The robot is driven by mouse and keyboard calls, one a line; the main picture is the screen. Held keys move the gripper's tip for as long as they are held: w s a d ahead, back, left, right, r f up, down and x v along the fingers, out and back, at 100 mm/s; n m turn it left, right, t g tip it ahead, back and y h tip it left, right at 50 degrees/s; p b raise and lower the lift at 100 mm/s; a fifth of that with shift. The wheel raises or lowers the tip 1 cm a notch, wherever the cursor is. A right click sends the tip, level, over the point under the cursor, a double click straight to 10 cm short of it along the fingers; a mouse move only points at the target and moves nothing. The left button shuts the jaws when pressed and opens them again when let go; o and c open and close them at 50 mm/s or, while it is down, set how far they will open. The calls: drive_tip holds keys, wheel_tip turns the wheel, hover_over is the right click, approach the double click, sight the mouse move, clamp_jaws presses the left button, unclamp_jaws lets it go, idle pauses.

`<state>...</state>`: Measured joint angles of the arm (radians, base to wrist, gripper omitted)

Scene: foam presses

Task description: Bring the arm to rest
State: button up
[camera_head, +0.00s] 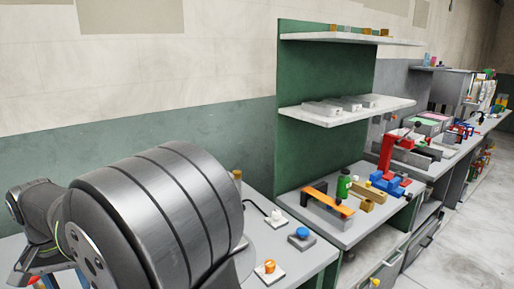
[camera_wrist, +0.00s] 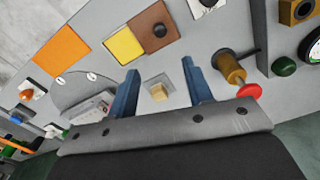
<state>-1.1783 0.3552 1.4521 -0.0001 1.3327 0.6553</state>
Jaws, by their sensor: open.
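My gripper (camera_wrist: 160,67) shows in the wrist view with its two blue fingers spread apart. Nothing is held between them. A small tan block (camera_wrist: 158,91) on a grey square plate shows in the gap between the fingers, on the grey surface beyond; I cannot tell how far below the fingertips it is. In the camera_head view my arm (camera_head: 150,220) fills the lower left as a large dark grey banded cylinder. It hides much of the near bench, and I cannot make out the gripper there.
A brass cylinder with a red disc (camera_wrist: 232,70) stands close to the right finger. Yellow (camera_wrist: 123,45), brown (camera_wrist: 153,28) and orange (camera_wrist: 61,49) plates lie beyond. A red press (camera_head: 388,150) and green bottle (camera_head: 344,184) stand on the further bench under white shelves (camera_head: 350,40).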

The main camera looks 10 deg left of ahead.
wheel_tip(320, 180, down, 15)
drive_tip(key=shift+f, duration=0.15)
idle(0.5)
wheel_tip(320, 180, up, 18)
drive_tip(key=shift+f, duration=0.25)
idle(0.3)
drive_tip(key=shift+f, duration=0.15)
wheel_tip(320, 180, down, 17)
drive_tip(key=shift+r, duration=0.2)
wheel_tip(320, 180, up, 17)
wheel_tip(320, 180, down, 18)
drive_tip(key=shift+w+r, duration=0.1)
drive_tip(key=shift+r, duration=0.05)
drive_tip(key=shift+w+d, duration=0.2)
drive_tip(key=shift+d, duration=0.05)
idle(0.4)
